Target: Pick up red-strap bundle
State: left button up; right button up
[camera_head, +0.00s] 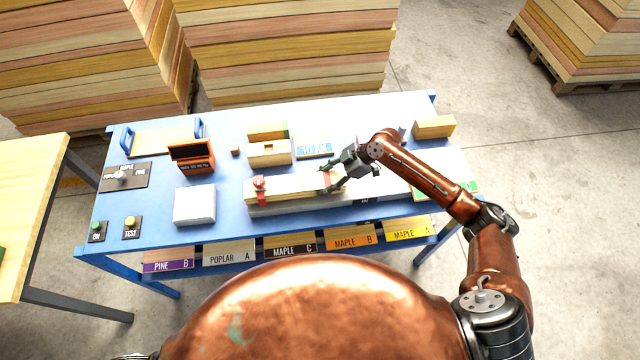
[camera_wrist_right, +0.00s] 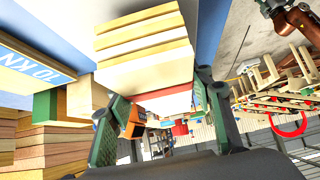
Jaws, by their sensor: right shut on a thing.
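The red-strap bundle (camera_head: 292,190) is a long stack of pale wood strips with a red strap near each end. It lies along a grey base (camera_head: 300,208) on the blue table; I cannot tell whether it touches that base. My right gripper (camera_head: 333,178) is shut on the bundle near its right end, by the right red strap. In the right wrist view the layered bundle (camera_wrist_right: 145,55) sits between the two dark green fingers of the right gripper (camera_wrist_right: 165,120). My left gripper is not in view.
The blue table (camera_head: 225,225) carries a small dark-screened orange device (camera_head: 192,157), a white block (camera_head: 194,205), wooden blocks (camera_head: 270,153) and a blue-handled tray (camera_head: 150,138). Buttons (camera_head: 130,222) are at the front left. Labelled bins (camera_head: 290,245) line the front edge. Tall wood stacks (camera_head: 285,50) stand behind.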

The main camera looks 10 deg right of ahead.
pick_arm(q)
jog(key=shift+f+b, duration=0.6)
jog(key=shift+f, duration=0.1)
pick_arm(e)
jog(key=s+a+r, duration=0.2)
jog(key=s+r, duration=0.9)
jog(key=s, duration=0.2)
jog(key=shift+s+a+r, duration=0.2)
jog(key=shift+s+r, duration=0.05)
jog(key=shift+s, duration=0.15)
jog(key=shift+w+f, duration=0.1)
pick_arm(q)
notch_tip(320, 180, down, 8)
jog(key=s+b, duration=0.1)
jog(key=b, duration=0.7)
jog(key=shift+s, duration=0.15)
pick_arm(e)
jog(key=shift+w+d+f, duration=0.4)
jog(key=shift+w+f, duration=1.65)
jog(key=shift+w, duration=0.25)
jog(key=shift+w+d+f, duration=0.35)
jog(key=shift+w+f, duration=1.7)
jog(key=shift+w, duration=0.2)
jog(key=shift+w+d+f, duration=0.4)
jog(key=shift+w+f, duration=1.65)
jog(key=shift+w, duration=0.25)
